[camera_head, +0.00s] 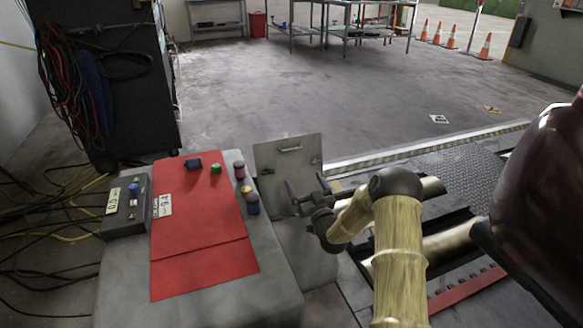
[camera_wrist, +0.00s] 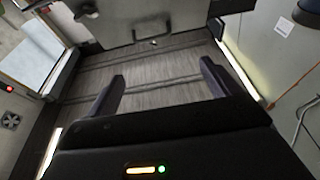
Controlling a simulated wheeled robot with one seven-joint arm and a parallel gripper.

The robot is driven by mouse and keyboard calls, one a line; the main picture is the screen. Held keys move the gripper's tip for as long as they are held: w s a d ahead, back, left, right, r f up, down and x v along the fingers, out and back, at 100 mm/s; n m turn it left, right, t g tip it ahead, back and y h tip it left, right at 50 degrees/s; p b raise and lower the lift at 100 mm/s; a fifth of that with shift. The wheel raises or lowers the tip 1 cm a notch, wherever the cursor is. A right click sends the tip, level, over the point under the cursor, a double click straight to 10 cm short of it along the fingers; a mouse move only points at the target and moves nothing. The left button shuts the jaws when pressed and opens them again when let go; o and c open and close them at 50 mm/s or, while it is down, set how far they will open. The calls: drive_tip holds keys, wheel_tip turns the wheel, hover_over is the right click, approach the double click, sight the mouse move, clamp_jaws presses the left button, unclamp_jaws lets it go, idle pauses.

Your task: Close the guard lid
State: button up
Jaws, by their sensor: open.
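The guard lid appears to be the flat grey panel (camera_head: 275,170) that stands raised at the right side of the grey console. It has a slot-like handle near its top edge. My gripper (camera_head: 305,192) is in front of the panel's lower right part and hides some of it. In the wrist view, my gripper (camera_wrist: 162,80) has its two dark fingers wide apart with nothing between them. A grey panel with a handle, probably the lid (camera_wrist: 110,28), shows at the top of that view beyond the fingertips. I cannot tell whether the gripper touches it.
The grey console has a red top (camera_head: 195,225) with several coloured knobs. A small control box (camera_head: 125,213) sits at its left among loose cables. A dark cabinet (camera_head: 115,75) stands behind. Roller beds and a dark red car body (camera_head: 545,185) are at right. The floor behind is open.

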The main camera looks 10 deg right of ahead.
sight(292, 149)
drive_tip(key=f, duration=0.1)
drive_tip(key=d+f+t+b, duration=0.1)
drive_tip(key=f, duration=0.1)
drive_tip(key=shift+s+d+m+t, duration=0.1)
drive_tip(key=shift+s+m+t, duration=0.05)
drive_tip(key=shift+m+t, duration=0.15)
drive_tip(key=b+x, duration=0.3)
drive_tip(key=x, duration=0.5)
drive_tip(key=b+x, duration=0.3)
drive_tip(key=x, duration=0.5)
drive_tip(key=shift+w+f+b, duration=0.15)
drive_tip(key=shift+w+b, duration=0.15)
drive_tip(key=shift+w+r+h, duration=0.3)
drive_tip(key=shift+w, duration=0.15)
